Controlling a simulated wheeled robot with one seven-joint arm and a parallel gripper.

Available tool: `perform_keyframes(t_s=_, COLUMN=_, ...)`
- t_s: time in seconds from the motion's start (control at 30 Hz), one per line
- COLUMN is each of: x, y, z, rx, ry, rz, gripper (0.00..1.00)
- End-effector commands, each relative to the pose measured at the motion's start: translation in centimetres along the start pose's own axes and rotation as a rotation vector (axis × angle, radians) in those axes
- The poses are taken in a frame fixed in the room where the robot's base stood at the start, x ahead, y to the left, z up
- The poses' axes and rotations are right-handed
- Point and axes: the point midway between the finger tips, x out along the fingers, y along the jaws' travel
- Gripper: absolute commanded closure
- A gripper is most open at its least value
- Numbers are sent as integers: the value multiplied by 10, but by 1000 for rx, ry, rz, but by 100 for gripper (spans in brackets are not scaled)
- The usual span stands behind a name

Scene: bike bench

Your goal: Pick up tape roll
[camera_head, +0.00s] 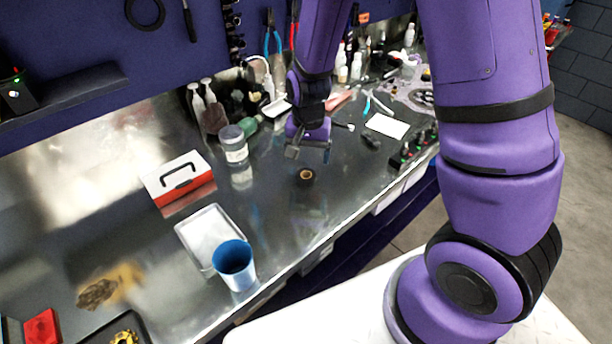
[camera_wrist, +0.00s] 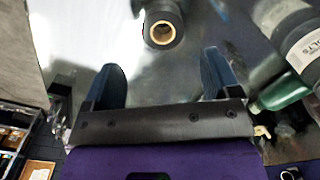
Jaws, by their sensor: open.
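The tape roll (camera_head: 305,175) is a small black roll with a tan core, lying on the metal bench top. In the wrist view the tape roll (camera_wrist: 162,28) shows near the top centre, beyond my fingertips and roughly between their lines. My gripper (camera_head: 309,150) is above the bench, just behind the tape roll in the head view. In the wrist view my gripper (camera_wrist: 166,80) has its two dark blue fingers spread wide with nothing between them. The fingers are apart from the roll.
A blue cup (camera_head: 234,264) stands by a white tray (camera_head: 207,228) near the front edge. In the wrist view a green bottle (camera_wrist: 279,92) lies right of my gripper.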

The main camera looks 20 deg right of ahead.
Motion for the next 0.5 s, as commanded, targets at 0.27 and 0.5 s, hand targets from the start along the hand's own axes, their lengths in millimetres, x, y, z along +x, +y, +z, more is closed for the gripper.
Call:
perform_keyframes(t_s=0.27, x=17, y=0, z=0, rx=0, ry=-1, rz=1, gripper=18)
perform_keyframes(t_s=0.5, x=46, y=-4, z=-2, rx=1, ry=-3, rz=2, gripper=18)
